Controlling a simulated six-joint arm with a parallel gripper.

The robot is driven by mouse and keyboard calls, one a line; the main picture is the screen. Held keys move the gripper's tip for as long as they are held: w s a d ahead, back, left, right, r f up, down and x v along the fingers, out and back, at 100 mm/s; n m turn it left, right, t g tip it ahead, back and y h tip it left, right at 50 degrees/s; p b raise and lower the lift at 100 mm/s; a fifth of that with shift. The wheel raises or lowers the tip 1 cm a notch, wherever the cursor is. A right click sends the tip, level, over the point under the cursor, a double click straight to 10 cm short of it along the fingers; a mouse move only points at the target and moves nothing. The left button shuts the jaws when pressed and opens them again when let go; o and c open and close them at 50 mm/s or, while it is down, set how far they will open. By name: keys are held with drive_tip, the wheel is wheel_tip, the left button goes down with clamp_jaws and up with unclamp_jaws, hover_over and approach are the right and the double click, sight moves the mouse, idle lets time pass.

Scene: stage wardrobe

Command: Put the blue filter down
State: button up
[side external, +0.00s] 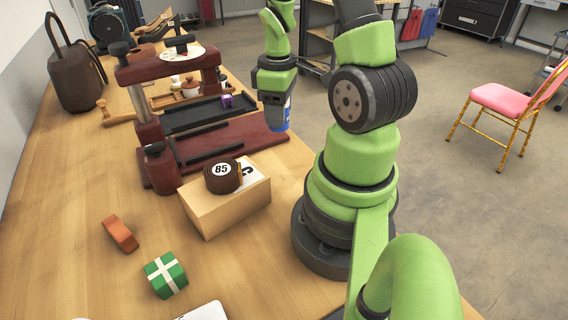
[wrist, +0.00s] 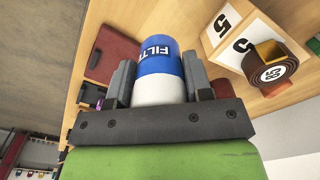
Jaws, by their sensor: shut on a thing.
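The blue filter (wrist: 157,65) is a blue and white cylinder with white lettering, partly readable as "FILT". In the wrist view it sits between the two fingers of my gripper (wrist: 160,85), which is shut on it. In the side view my gripper (side external: 276,95) points down near the table's right edge, and the filter's blue part (side external: 279,118) shows below the fingers. The filter is beside the dark red press-like frame, to its right. I cannot tell from the side view whether its lower end touches anything.
A dark red frame (side external: 222,141) with black trays stands left of my gripper. A wooden box (side external: 228,204) carries a brown roll marked 85 (side external: 222,178). A green-and-white block (side external: 165,276) and an orange-brown block (side external: 120,234) lie in front.

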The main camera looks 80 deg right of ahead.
drive_tip(key=shift+s+d+f, duration=0.15)
drive_tip(key=shift+s+d, duration=0.1)
drive_tip(key=shift+s, duration=0.25)
drive_tip(key=shift+f, duration=4.8)
drive_tip(key=shift+f, duration=0.1)
drive_tip(key=o, duration=0.9)
drive_tip(key=shift+o, duration=0.3)
